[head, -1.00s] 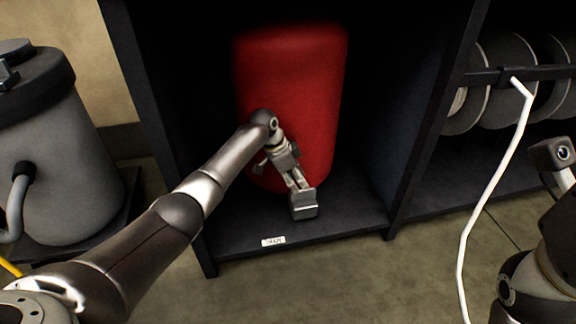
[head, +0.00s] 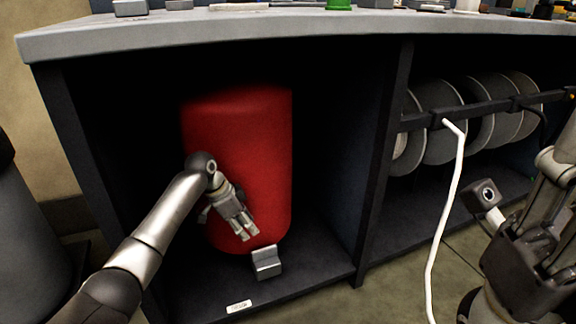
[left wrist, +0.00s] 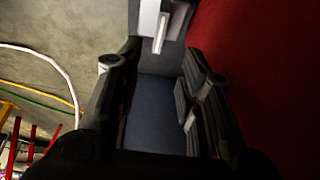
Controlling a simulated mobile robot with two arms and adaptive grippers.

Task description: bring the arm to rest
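My left gripper (head: 246,234) reaches into the open shelf bay in the head view, in front of the red cylinder. Its fingers are apart and nothing is held between them. A small grey stepped block (head: 267,264) stands on the bay floor just beyond the fingertips, with a small gap between. In the left wrist view the two fingers (left wrist: 160,85) are spread, and the grey block (left wrist: 172,52) shows past their tips. My right gripper (head: 545,200) is partly in view at the right edge; its finger opening is unclear.
The large red cylinder (head: 250,150) stands close behind the left gripper. Dark bay walls and a grey worktop (head: 300,24) enclose it. Reels (head: 440,118) sit in the right bay, with a white cable (head: 448,190) hanging down. A labelled edge (head: 239,306) fronts the bay floor.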

